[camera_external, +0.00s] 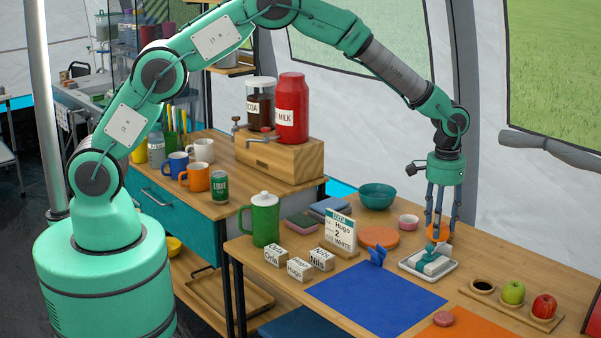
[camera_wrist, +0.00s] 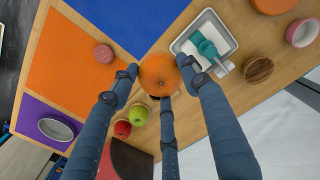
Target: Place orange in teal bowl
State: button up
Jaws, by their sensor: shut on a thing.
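The orange (camera_external: 438,232) is held between the fingers of my gripper (camera_external: 440,218), above the right side of the wooden table. In the wrist view the orange (camera_wrist: 159,74) sits between the three blue fingertips of my gripper (camera_wrist: 160,80), which are shut around it. Part of it is hidden by the fingers in the external view. The teal bowl (camera_external: 377,195) stands at the back of the table, to the left of my gripper and apart from it. No orange shows in it. The bowl is not in the wrist view.
A small pink bowl (camera_external: 408,222) and an orange disc (camera_external: 379,237) lie between my gripper and the teal bowl. A white tray (camera_external: 414,266) with a teal-handled tool is close by. Apples (camera_external: 513,292) stand at right. The blue mat (camera_external: 375,298) is mostly clear.

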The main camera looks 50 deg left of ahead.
jog(key=w+a+n+p, duration=0.2)
jog(key=w+a, duration=1)
jog(key=n+p, duration=0.3)
send_over(378, 191)
jog(key=s+d, duration=0.4)
notch_tip(378, 191, down, 4)
jog(key=shift+s+a+f, duration=0.2)
jog(key=shift+a+f, duration=0.05)
jog(key=shift+f, duration=0.25)
jog(key=shift+f, duration=0.1)
jog(key=shift+f, duration=3)
jog(key=shift+f, duration=0.1)
jog(key=shift+f+b, duration=0.4)
jog(key=shift+f, duration=1.4)
